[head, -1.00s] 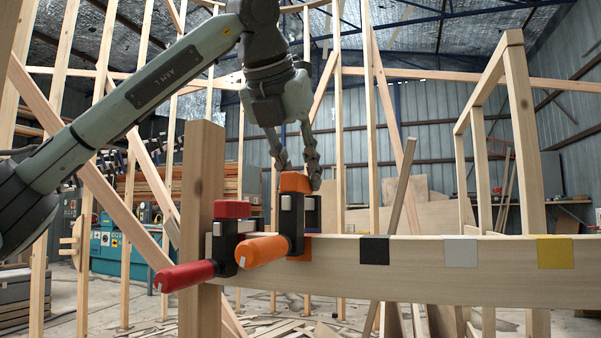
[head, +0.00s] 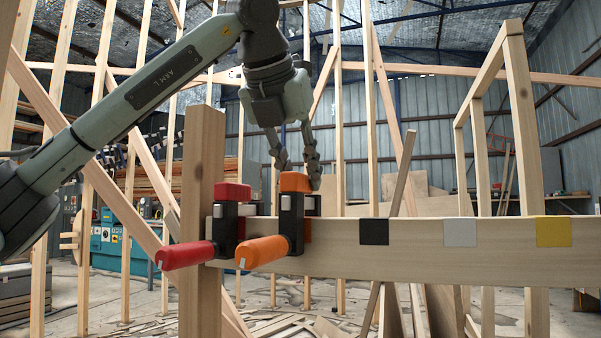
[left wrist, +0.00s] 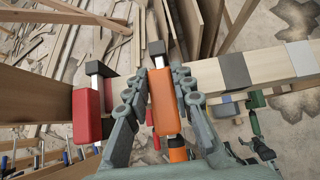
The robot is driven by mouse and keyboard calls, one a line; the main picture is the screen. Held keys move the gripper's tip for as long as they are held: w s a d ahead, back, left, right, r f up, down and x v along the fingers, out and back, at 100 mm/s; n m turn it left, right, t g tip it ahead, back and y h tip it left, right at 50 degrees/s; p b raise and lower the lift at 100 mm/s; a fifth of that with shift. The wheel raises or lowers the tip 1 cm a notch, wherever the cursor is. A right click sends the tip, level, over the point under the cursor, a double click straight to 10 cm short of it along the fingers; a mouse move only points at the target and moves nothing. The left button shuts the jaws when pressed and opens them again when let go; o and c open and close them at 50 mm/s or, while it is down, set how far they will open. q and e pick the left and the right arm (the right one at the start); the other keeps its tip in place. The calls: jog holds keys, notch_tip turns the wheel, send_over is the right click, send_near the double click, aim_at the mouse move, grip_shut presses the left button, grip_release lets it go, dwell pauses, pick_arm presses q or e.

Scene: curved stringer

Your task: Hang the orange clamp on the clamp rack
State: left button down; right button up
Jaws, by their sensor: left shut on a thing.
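The orange clamp (head: 263,251), with an orange handle and a black body, is at the left part of the pale wooden beam (head: 420,262), beside the red clamp (head: 186,255). My left gripper (head: 297,178) is above it, shut on its orange upper part. In the left wrist view the fingers (left wrist: 158,100) lie on both sides of the orange clamp (left wrist: 163,98), with the red clamp (left wrist: 88,115) to the left. Whether the orange clamp touches the beam is hard to tell. I cannot pick out the clamp rack for certain.
A thick upright post (head: 202,150) stands at the beam's left end. Black (head: 374,231), white (head: 460,232) and yellow (head: 553,231) patches mark the beam. Timber framing stands behind. The beam's top is free to the right of the orange clamp.

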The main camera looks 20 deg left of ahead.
pick_arm(q)
jog(key=shift+f, duration=0.1)
jog(key=shift+f+b, duration=0.4)
jog(key=c, duration=1.3)
grip_release()
jog(key=shift+o, duration=0.5)
jog(key=shift+f, duration=0.1)
